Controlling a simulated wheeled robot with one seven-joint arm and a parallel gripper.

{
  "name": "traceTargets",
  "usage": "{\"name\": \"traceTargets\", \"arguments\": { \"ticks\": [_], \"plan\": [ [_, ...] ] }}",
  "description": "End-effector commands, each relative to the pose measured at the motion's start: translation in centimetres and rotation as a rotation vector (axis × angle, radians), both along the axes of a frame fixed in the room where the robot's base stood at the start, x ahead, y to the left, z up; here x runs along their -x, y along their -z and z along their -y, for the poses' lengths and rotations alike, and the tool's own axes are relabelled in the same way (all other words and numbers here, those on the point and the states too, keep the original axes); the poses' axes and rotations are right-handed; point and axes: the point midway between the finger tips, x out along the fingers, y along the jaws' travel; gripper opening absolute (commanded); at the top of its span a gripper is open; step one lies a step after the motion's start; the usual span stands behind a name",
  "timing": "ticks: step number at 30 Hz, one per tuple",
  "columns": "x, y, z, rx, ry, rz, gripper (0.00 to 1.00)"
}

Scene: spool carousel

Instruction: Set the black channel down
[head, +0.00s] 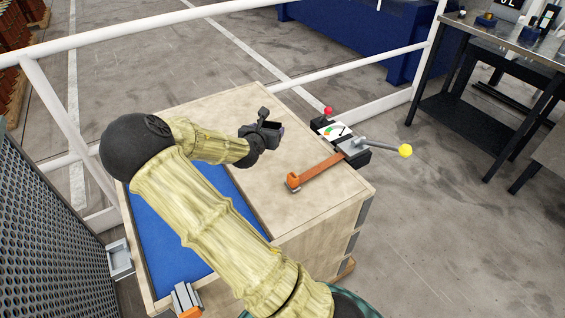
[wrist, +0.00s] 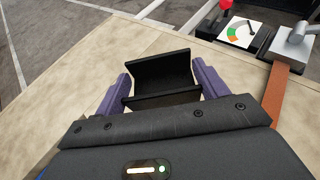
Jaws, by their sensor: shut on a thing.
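The black channel (wrist: 163,68) is a short U-shaped piece with its open side facing up in the wrist view. It sits between the two purple fingers of my gripper (wrist: 162,88), which is shut on it. In the head view, my gripper (head: 264,133) is over the bare wooden top of the workbench (head: 235,105), toward its far edge. The channel is mostly lost against the dark gripper there. I cannot tell whether the channel's underside touches the wood.
An orange-brown strap (head: 320,170) runs across the bench to a clamp with a yellow-knobbed lever (head: 404,150). A gauge (head: 333,132) and red knob (head: 328,111) stand at the bench's right edge. A blue mat (head: 160,235) covers the left part. White rails surround the bench.

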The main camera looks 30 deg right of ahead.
Motion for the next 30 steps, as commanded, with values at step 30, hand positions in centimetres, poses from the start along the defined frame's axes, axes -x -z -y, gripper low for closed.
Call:
{"name": "traceTargets", "arguments": {
  "ticks": [30],
  "plan": [
    [0.0,8.5,-0.1,0.0,-0.003,-0.001,0.5]
  ]
}}
